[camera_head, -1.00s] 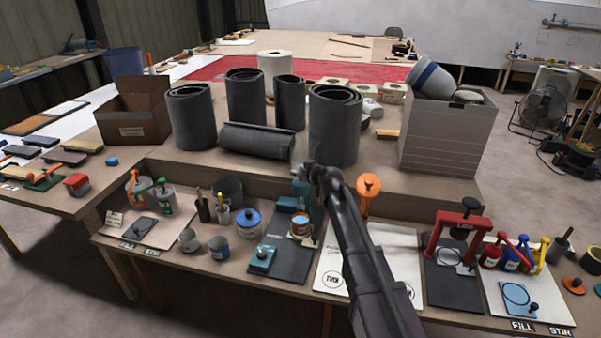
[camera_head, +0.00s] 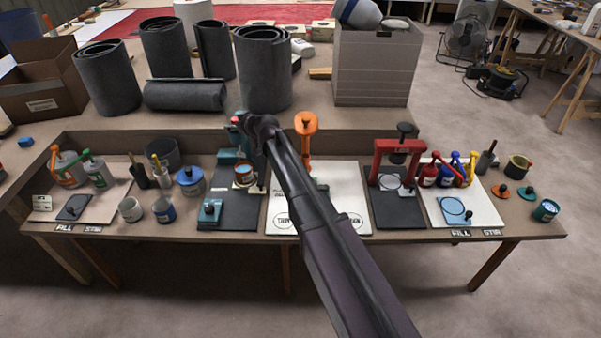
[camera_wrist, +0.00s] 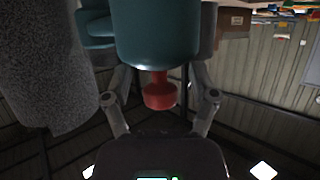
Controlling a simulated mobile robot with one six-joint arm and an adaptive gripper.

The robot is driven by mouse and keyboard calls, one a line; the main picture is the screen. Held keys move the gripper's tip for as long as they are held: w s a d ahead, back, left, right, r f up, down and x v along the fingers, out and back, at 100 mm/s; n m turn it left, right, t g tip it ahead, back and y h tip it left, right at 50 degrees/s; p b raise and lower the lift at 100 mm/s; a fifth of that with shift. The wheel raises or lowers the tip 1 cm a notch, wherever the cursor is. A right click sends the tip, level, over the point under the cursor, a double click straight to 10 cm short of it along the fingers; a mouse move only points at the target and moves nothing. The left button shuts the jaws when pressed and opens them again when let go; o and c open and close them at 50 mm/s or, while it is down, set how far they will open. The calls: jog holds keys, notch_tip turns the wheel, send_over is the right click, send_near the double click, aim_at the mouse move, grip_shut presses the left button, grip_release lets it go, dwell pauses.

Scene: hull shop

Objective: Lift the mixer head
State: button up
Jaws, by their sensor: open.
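The mixer is teal and stands at the back of a dark mat on the bench; in the head view only part of the mixer head (camera_head: 236,139) shows beside my arm. In the wrist view the teal mixer head (camera_wrist: 155,35) is large and close, with a red knob (camera_wrist: 160,95) on its end. My gripper (camera_wrist: 162,90) is open, one finger on each side of the knob, with visible gaps, so it grips nothing. A bowl with an orange band (camera_head: 245,176) stands below the mixer. My arm hides part of the mixer in the head view.
Dark rolls (camera_head: 263,75) stand on the raised shelf behind the mixer. An orange stand (camera_head: 306,130) is just right of my arm, and a red press (camera_head: 398,155) farther right. A blue-lidded pot (camera_head: 190,181) and cups are to the left. A teal block (camera_head: 209,213) lies in front.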

jog(key=shift+f, duration=0.45)
jog(key=p+v, duration=0.6)
jog(key=v, duration=0.9)
jog(key=s+d+f+m+g+h, duration=0.1)
jog(key=s+d+f+g+h, duration=0.1)
jog(key=s+d, duration=0.3)
jog(key=s+d+f+m+g+h+p, duration=0.1)
jog(key=s+d+f+m+g+h, duration=0.1)
jog(key=s+d+f, duration=0.3)
jog(key=shift+s+d+g, duration=0.85)
jog(key=shift+g, duration=0.05)
jog(key=s+d+r+m+g+h+p, duration=0.4)
jog(key=s+d+p, duration=0.3)
jog(key=s+d, duration=0.4)
jog(key=shift+s+d+m+h, duration=0.3)
jog(key=shift+s+m+h, duration=0.1)
jog(key=shift+s+m, duration=0.15)
